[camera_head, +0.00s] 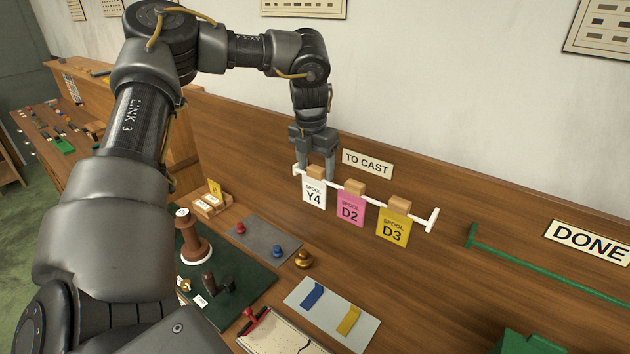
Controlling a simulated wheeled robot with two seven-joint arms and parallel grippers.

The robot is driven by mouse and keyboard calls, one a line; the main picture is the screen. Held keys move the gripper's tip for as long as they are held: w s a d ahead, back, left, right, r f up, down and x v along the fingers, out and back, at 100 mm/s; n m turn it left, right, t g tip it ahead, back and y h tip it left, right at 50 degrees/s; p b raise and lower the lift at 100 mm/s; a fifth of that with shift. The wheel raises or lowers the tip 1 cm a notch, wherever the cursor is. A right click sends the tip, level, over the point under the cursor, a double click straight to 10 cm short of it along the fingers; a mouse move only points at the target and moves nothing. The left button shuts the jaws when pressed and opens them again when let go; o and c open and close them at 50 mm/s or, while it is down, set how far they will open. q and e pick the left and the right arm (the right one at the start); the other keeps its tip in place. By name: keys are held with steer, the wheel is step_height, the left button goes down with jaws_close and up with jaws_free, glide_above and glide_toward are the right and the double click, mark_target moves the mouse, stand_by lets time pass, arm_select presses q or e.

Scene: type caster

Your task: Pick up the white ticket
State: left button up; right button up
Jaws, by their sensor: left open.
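The white ticket (313,192), marked SPOOL Y4, hangs at the left end of a white rail (418,216) on the wooden back panel. A small wooden block (316,172) sits at its top edge. My left gripper (316,172) points down right at this block, with its fingers at the block's sides. The gripper is open; whether the fingers touch the block I cannot tell. A pink ticket (350,208), D2, and a yellow ticket (393,228), D3, hang to the right on the same rail. My right gripper is not in view.
A TO CAST sign (368,164) is above the rail. A green rail (540,262) and a DONE sign (590,240) are at the right. Below lie a grey mat (262,236), a green mat (236,302) with a spool (192,240), and a pale tray (330,312).

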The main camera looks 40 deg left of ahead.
arm_select(q)
steer(key=c, duration=1.3)
